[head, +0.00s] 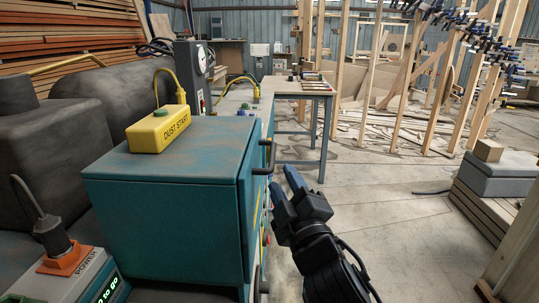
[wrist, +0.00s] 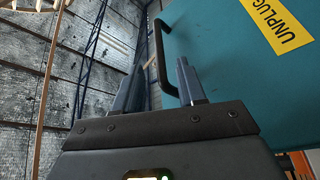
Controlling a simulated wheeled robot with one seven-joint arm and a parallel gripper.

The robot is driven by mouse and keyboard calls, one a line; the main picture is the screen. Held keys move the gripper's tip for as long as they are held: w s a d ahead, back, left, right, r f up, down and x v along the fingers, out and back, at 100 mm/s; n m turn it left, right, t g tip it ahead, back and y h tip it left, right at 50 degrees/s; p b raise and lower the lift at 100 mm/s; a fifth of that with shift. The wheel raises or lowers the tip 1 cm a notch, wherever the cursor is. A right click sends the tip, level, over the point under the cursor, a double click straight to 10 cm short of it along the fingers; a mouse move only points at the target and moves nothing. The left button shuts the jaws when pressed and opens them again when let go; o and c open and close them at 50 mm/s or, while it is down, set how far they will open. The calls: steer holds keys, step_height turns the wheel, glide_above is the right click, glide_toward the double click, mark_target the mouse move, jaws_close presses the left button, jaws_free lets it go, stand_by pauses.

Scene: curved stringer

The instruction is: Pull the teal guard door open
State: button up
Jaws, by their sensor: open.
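The teal cabinet (head: 165,195) stands left of centre in the head view. Its guard door (head: 250,190) is seen nearly edge-on on the cabinet's right side and looks closed. A black bar handle (head: 265,158) sticks out from the door near its top. In the wrist view the teal door (wrist: 235,70) fills the right side, and the handle (wrist: 157,60) lies ahead, in line with the space between the fingers. My gripper (head: 286,181) is open and empty, just right of the handle; it also shows in the wrist view (wrist: 160,68). Whether a finger touches the handle, I cannot tell.
A yellow "DUST START" box (head: 158,130) sits on the cabinet top. A second dark handle (head: 258,284) shows lower down. A workbench (head: 300,88) stands behind. The floor (head: 390,210) to the right is open up to a stack of boards (head: 490,205).

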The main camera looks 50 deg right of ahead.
mark_target(274, 157)
steer(key=p+x, duration=0.2)
steer(key=x, duration=0.5)
steer(key=shift+w+d+r, duration=0.1)
steer(key=shift+w+d, duration=0.05)
steer(key=shift+w, duration=0.1)
jaws_close()
stand_by(0.4)
